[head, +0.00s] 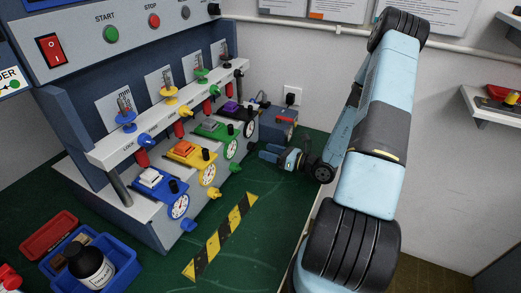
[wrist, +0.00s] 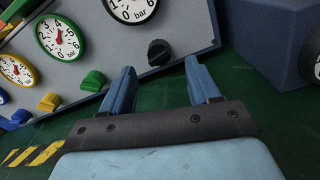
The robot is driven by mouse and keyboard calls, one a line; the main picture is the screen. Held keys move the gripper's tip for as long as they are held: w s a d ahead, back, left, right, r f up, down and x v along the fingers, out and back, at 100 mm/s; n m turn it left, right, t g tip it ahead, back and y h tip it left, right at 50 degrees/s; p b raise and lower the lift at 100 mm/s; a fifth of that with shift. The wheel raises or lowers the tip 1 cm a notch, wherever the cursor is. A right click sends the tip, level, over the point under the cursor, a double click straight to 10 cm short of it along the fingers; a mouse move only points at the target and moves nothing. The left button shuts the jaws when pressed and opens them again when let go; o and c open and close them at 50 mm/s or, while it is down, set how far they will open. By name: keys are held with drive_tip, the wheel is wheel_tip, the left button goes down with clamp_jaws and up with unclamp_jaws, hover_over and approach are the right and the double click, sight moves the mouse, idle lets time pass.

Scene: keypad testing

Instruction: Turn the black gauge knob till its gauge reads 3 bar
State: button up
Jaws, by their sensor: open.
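The black gauge knob (wrist: 158,52) sticks out low on the grey panel in the wrist view, just beyond my open fingertips and roughly between them. Its black-rimmed gauge (wrist: 131,8) is above and left of it, cut off by the top edge, so I cannot read its value. In the head view the black gauge (head: 249,128) is small at the far end of the panel row, and I cannot make out its knob there. My gripper (wrist: 160,72) is open and empty, apart from the knob. In the head view my gripper (head: 271,153) is low beside the panel's far end.
In the wrist view a green knob (wrist: 93,80) and green gauge (wrist: 60,38) sit left of the black knob. A blue-grey box (wrist: 272,45) stands at the right. A striped strip (head: 222,238) lies on the open green table.

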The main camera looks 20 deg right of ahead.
drive_tip(key=v, duration=0.8)
drive_tip(key=shift+s+d, duration=0.2)
drive_tip(key=shift+s, duration=0.05)
drive_tip(key=s+a+r+n+g+h, duration=0.1)
drive_tip(key=s+a+r+n+g, duration=0.3)
drive_tip(key=a+r+n+g, duration=0.4)
drive_tip(key=s+a+r+n+g+h, duration=0.1)
drive_tip(key=s+a+r+n+g, duration=0.25)
drive_tip(key=r+n+g, duration=0.45)
drive_tip(key=s+r+n+t+h, duration=0.4)
drive_tip(key=r+n, duration=0.3)
drive_tip(key=r, duration=0.3)
drive_tip(key=s+d+r+n+t+h, duration=0.1)
drive_tip(key=s+r+n+t+h, duration=0.3)
drive_tip(key=r, duration=0.6)
drive_tip(key=s+n+h, duration=0.2)
drive_tip(key=s, duration=0.1)
drive_tip(key=shift+d+r+n+t+h, duration=0.2)
drive_tip(key=shift+r+n+t+h, duration=0.15)
drive_tip(key=shift+n+t+h, duration=0.05)
